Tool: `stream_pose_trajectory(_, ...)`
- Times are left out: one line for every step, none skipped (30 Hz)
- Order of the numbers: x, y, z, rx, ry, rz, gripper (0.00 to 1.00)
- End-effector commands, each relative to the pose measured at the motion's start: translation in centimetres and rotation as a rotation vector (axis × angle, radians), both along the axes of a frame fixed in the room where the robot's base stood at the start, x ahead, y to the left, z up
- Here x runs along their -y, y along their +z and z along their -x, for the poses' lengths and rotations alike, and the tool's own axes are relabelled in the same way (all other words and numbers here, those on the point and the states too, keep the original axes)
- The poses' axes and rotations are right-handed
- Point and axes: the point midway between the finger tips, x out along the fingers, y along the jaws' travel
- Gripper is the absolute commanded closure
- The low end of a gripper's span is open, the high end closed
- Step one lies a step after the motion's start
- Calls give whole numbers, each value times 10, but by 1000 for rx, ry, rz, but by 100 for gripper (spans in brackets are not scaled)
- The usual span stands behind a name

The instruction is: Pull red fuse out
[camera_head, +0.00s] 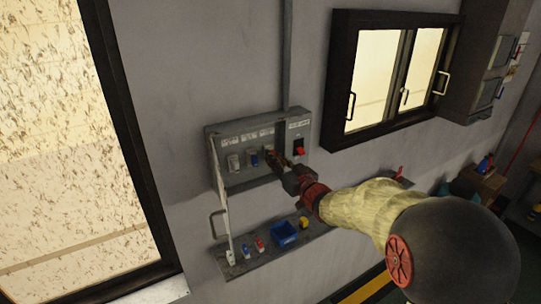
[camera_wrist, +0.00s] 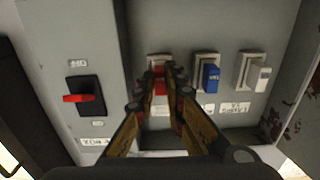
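The red fuse (camera_wrist: 159,86) sits at its pale holder in the grey wall box, between my fingers in the wrist view. My gripper (camera_wrist: 161,78) is closed down to about the fuse's width, with one finger on each side of it. Contact is partly hidden by the fingers. In the head view my gripper (camera_head: 280,164) reaches into the box (camera_head: 248,180) and covers the red fuse. A blue fuse (camera_wrist: 210,77) and a white fuse (camera_wrist: 260,77) stand in their holders beside it.
A red-handled switch (camera_wrist: 82,97) is on the other side of the red fuse. The box door (camera_head: 219,190) hangs open. A shelf (camera_head: 265,257) below holds a blue bin (camera_head: 285,234), a yellow item and several small fuses. Windows flank the box.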

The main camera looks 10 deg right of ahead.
Motion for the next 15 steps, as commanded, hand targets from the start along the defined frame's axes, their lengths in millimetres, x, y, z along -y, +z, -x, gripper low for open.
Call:
stream_pose_trajectory(0, 0, 0, 0, 0, 0, 96)
stream_pose_trajectory(0, 0, 0, 0, 0, 0, 97)
stream_pose_trajectory(0, 0, 0, 0, 0, 0, 100)
stream_pose_trajectory(0, 0, 0, 0, 0, 0, 100)
stream_pose_trajectory(0, 0, 0, 0, 0, 0, 100)
stream_pose_trajectory(0, 0, 0, 0, 0, 0, 100)
stream_pose_trajectory(0, 0, 0, 1, 0, 0, 100)
stream_pose_trajectory(0, 0, 0, 1, 0, 0, 100)
stream_pose_trajectory(0, 0, 0, 0, 0, 0, 100)
stream_pose_trajectory(0, 0, 0, 0, 0, 0, 100)
stream_pose_trajectory(0, 0, 0, 0, 0, 0, 100)
stream_pose_trajectory(0, 0, 0, 1, 0, 0, 100)
stream_pose_trajectory(0, 1, 0, 1, 0, 0, 100)
stream_pose_trajectory(0, 1, 0, 1, 0, 0, 100)
stream_pose_trajectory(1, 1, 1, 1, 0, 0, 100)
